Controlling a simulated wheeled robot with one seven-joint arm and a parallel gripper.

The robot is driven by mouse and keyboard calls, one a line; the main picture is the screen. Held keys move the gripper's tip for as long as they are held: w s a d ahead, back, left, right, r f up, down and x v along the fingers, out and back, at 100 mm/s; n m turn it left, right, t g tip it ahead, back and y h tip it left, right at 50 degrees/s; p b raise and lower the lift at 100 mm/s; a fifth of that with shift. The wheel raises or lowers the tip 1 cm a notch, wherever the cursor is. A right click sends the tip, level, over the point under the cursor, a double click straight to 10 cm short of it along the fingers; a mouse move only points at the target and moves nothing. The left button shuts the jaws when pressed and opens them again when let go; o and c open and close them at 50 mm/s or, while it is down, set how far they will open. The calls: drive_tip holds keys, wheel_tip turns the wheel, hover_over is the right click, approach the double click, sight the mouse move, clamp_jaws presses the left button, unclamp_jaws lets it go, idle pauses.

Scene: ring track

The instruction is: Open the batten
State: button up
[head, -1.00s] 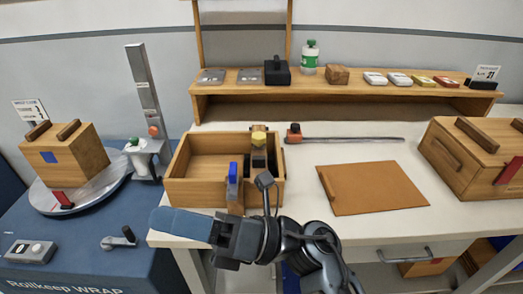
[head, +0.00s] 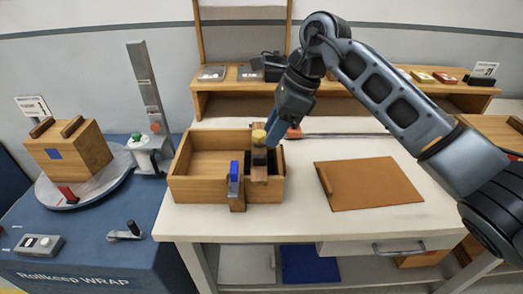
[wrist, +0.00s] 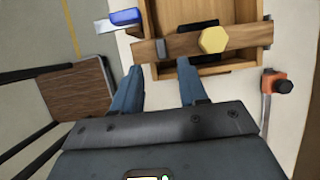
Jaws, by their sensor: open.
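The batten (head: 259,172) is a wooden bar lying across the right part of an open wooden box (head: 205,192). A yellow knob (head: 258,137) sits on it, seen as a hexagon in the wrist view (wrist: 213,39). A blue-handled latch (head: 235,172) stands at the front end; its handle also shows in the wrist view (wrist: 125,17). In the wrist view the batten (wrist: 180,47) runs just ahead of my gripper (wrist: 160,66). Its two blue fingers are apart and empty, and contact with the batten cannot be told. In the head view my gripper (head: 274,126) is at the box's right rear.
A shelf (head: 226,86) with small items stands at the back, partly behind my arm. A blue turntable station (head: 85,240) is on the left.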

sight(260, 156)
drive_tip(key=shift+p+x, duration=0.7)
drive_tip(key=shift+x, duration=3.1)
drive_tip(key=shift+w+d, duration=0.1)
drive_tip(key=shift+w, duration=0.05)
drive_tip(key=shift+c, duration=0.2)
clamp_jaws()
drive_tip(key=shift+f, duration=0.1)
